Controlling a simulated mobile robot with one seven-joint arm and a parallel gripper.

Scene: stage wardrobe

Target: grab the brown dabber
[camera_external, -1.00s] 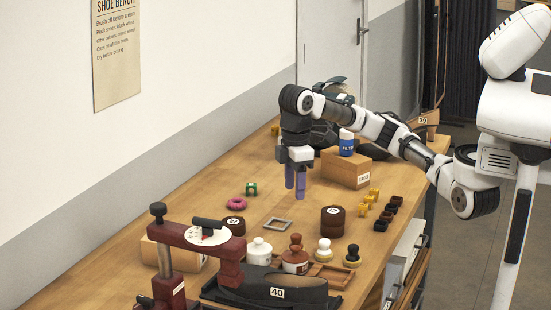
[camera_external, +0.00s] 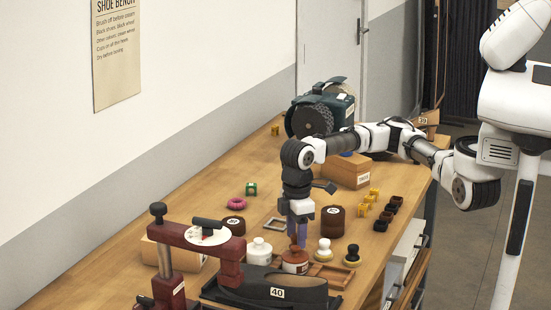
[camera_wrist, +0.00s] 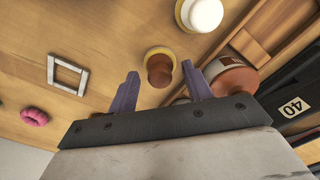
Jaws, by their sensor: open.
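The brown dabber (camera_wrist: 158,68) stands on the wooden bench. In the wrist view I see its round brown knob over a paler, yellowish base. My gripper (camera_wrist: 160,72) is open, pointing down, with one purple finger on each side of the dabber in that picture. I see no contact between them. In the external view my gripper (camera_external: 298,238) is low behind the brown jar (camera_external: 295,262), and the dabber is mostly hidden there by the fingers and the jar.
The brown jar (camera_wrist: 232,76) is close beside the right finger. A white-knobbed dabber (camera_wrist: 203,12) and a black-knobbed dabber (camera_external: 352,255) stand nearby. A grey square frame (camera_wrist: 67,75) and pink ring (camera_wrist: 35,117) lie to the left. A dark-red press (camera_external: 205,240) stands at the front.

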